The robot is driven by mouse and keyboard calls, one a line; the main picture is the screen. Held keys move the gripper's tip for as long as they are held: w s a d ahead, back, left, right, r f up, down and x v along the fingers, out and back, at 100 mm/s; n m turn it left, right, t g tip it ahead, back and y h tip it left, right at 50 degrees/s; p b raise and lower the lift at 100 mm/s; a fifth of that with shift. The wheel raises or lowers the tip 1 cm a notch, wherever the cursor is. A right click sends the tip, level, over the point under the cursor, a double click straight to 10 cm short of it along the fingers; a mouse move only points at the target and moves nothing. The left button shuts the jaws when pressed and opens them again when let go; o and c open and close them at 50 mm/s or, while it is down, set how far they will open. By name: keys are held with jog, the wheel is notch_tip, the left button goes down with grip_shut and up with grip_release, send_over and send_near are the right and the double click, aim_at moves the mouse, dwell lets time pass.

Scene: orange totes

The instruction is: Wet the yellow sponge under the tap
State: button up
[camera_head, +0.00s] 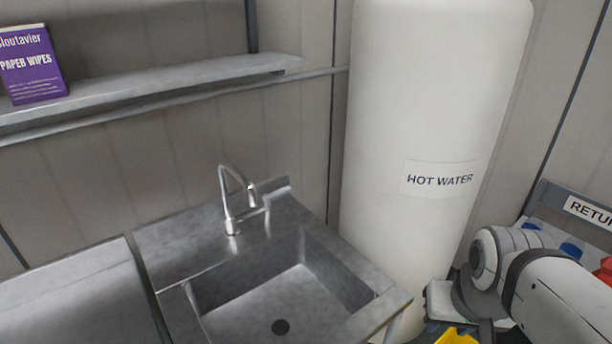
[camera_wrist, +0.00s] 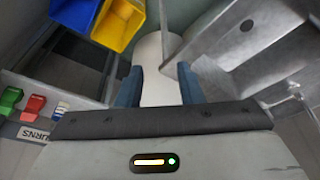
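The metal tap (camera_head: 235,200) stands upright at the back of the steel sink (camera_head: 205,285). No water shows under its spout, and the basin with its dark drain looks empty. The sink (camera_wrist: 215,75) and part of the tap (camera_wrist: 297,92) also show at the right of the wrist view. I cannot make out a yellow sponge in either view. My gripper (camera_wrist: 160,88) is open in the wrist view, its two blue fingers apart with nothing seen held between them. In the head view my arm is at the lower right, right of the sink, and the fingertips are not clear.
A white hot water tank (camera_head: 425,110) stands behind and right of the sink. Yellow (camera_wrist: 118,24) and blue (camera_wrist: 75,12) bins show in the wrist view. A labelled returns rack (camera_head: 585,208) is at far right. A shelf (camera_head: 170,82) holds a purple wipes box (camera_head: 32,65).

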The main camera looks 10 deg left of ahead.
jog(key=w+a+f+n+t+y+b, duration=0.1)
jog(key=w+a+f+n+t+b, duration=0.2)
jog(key=w, duration=0.9)
jog(key=w+a+n+t+b, duration=0.2)
jog(key=w+a+n+b, duration=0.25)
jog(key=w, duration=0.65)
jog(key=w+a+f+n+t+y+b, duration=0.1)
jog(key=w+a+f+n+t+b, duration=0.25)
jog(key=w, duration=0.85)
jog(key=n+y+b, duration=0.8)
jog(key=n+y, duration=0.3)
jog(key=n, duration=0.5)
send_near(285, 192)
jog(key=shift+w+a+f+t, duration=0.25)
jog(key=shift+w+a+f, duration=0.05)
jog(key=shift+w+a, duration=0.3)
jog(key=shift+w+a+n, duration=0.15)
jog(key=shift+a+n, duration=0.15)
jog(key=shift+a, duration=0.05)
jog(key=p+x, duration=0.1)
jog(key=x, duration=0.6)
jog(key=shift+a+r, duration=0.1)
grip_shut()
